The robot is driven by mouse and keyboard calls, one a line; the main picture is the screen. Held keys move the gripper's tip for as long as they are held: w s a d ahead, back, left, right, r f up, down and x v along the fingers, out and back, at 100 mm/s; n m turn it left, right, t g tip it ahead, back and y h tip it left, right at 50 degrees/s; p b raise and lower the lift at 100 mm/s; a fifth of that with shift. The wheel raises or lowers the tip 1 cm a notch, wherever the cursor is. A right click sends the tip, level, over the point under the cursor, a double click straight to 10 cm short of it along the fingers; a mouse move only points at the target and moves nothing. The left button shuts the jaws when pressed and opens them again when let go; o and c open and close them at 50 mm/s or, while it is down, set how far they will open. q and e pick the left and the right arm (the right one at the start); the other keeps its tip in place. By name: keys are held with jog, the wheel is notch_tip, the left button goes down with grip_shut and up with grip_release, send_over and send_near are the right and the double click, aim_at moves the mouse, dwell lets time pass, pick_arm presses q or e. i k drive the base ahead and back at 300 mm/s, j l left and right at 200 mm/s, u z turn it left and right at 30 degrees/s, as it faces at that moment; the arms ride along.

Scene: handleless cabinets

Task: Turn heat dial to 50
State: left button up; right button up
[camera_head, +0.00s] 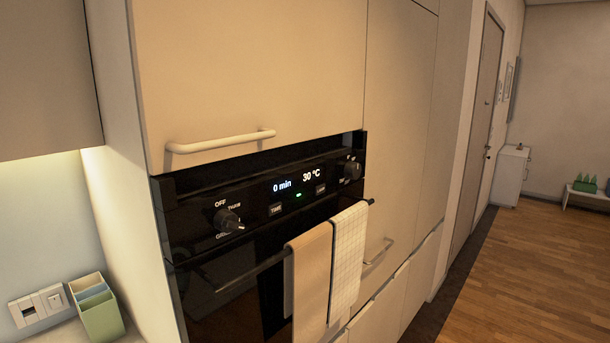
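The black oven's control panel (260,192) is in the middle of the head view. Its display (297,180) reads "0 min" and "30 °C", with a small green light below. A black dial (351,170) sits at the right end of the panel; its markings are too small to read. Another black dial (229,220) with a protruding grip sits at the left end, with "OFF" printed above it. Neither of my grippers shows in this view.
Two towels (330,262) hang over the oven door's handle (250,273). A cupboard handle (221,142) sticks out above the panel. A green box (97,308) stands on the counter at lower left. The wooden floor (530,270) at right is clear.

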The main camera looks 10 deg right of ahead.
aim_at(352, 170)
jog(key=i+l+u, duration=0.1)
jog(key=l, duration=0.35)
jog(key=i+l+u, duration=0.1)
jog(key=l, duration=0.35)
jog(key=i+l+u, duration=0.1)
jog(key=l, duration=0.35)
jog(key=i+l+u, duration=0.1)
jog(key=l, duration=0.35)
